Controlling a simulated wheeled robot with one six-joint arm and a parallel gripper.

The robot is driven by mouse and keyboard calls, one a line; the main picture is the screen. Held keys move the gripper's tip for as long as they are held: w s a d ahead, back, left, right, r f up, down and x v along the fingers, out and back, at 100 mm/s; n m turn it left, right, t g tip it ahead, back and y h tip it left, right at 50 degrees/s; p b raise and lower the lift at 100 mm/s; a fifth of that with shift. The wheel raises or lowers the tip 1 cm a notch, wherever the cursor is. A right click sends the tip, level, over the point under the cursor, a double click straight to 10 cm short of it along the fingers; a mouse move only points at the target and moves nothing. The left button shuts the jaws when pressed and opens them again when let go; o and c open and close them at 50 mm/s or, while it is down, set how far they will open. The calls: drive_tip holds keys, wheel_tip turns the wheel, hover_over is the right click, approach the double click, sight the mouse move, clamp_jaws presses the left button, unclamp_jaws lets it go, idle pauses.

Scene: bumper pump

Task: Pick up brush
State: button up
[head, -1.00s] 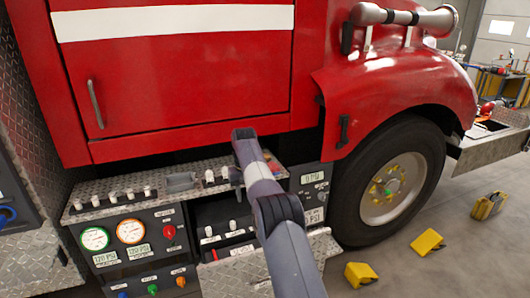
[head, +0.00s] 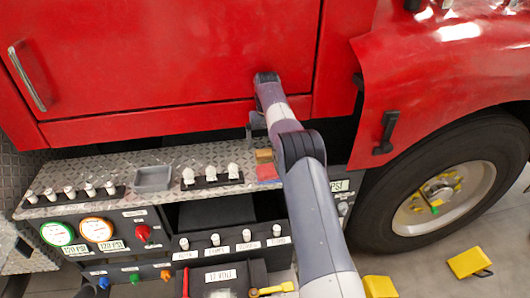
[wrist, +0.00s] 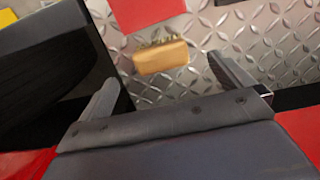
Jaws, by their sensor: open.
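The brush (wrist: 162,57), a tan wooden block with bristles along its far edge, lies on the silver diamond-plate ledge (wrist: 203,45). In the head view the brush (head: 264,156) is a small tan block on the ledge, just left of my arm. My gripper (wrist: 163,72) is open and empty. In the wrist view its two grey fingers stand to either side of the brush's near side, and the brush lies just beyond and between the tips. In the head view my gripper (head: 257,124) hangs over the ledge, and its fingers are hard to make out.
A red flat piece (head: 268,173) lies near the brush; it also shows in the wrist view (wrist: 145,12). A row of white-knobbed levers (head: 212,178) and a grey tray (head: 153,178) are to the left. The red truck body (head: 160,70) rises behind the ledge.

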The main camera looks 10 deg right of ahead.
sight(267, 153)
wheel_tip(267, 153, down, 8)
drive_tip(key=shift+s+f+p, duration=0.1)
drive_tip(key=shift+f+p, duration=0.15)
drive_tip(key=shift+p, duration=0.4)
drive_tip(key=shift+c, duration=0.6)
drive_tip(key=c, duration=0.9)
